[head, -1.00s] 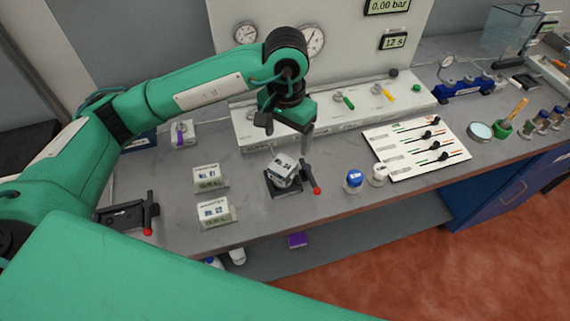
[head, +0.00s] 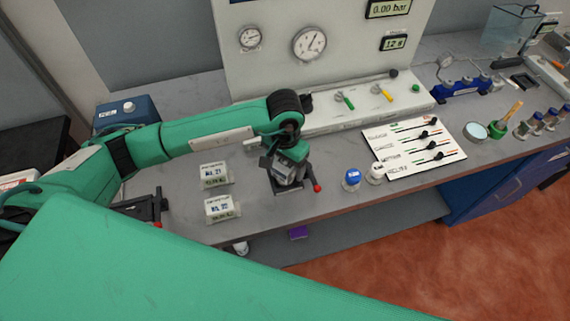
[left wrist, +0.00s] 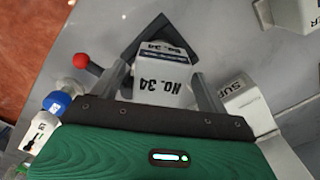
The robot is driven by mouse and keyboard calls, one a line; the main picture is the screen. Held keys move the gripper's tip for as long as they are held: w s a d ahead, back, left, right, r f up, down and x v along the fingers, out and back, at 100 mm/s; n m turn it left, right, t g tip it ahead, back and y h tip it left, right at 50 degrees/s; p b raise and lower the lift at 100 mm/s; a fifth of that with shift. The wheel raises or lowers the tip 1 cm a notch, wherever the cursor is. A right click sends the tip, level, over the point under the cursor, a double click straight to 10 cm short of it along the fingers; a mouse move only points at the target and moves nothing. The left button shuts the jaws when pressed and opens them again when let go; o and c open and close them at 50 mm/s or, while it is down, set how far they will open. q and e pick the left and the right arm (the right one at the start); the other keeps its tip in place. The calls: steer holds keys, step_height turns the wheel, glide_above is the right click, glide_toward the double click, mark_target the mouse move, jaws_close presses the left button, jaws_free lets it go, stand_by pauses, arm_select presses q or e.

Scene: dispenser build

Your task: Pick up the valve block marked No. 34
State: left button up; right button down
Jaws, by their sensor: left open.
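The valve block marked No. 34 (left wrist: 164,72) is a pale block with dark lettering, seated in a dark clamp-like holder (head: 292,187) with a red-tipped lever (head: 316,186). In the head view the block (head: 287,174) is partly covered by my left gripper (head: 284,170). My left gripper is right over the block. In the left wrist view its two fingers (left wrist: 163,85) stand apart, one on each side of the block. The lower part of the block is hidden. My right gripper does not show.
Two pale labelled blocks, one marked No. 21 (head: 214,174) and one in front of it (head: 221,207), sit left of the holder. A blue-capped bottle (head: 352,179) and a white-capped one (head: 376,172) stand to the right. A slider panel (head: 415,146) lies beyond them.

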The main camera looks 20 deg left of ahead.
arm_select(q)
steer(key=shift+f, duration=1.2)
steer(key=shift+c, duration=0.5)
steer(key=c, duration=1.5)
steer(key=shift+r, duration=0.1)
steer(key=shift+r, duration=0.1)
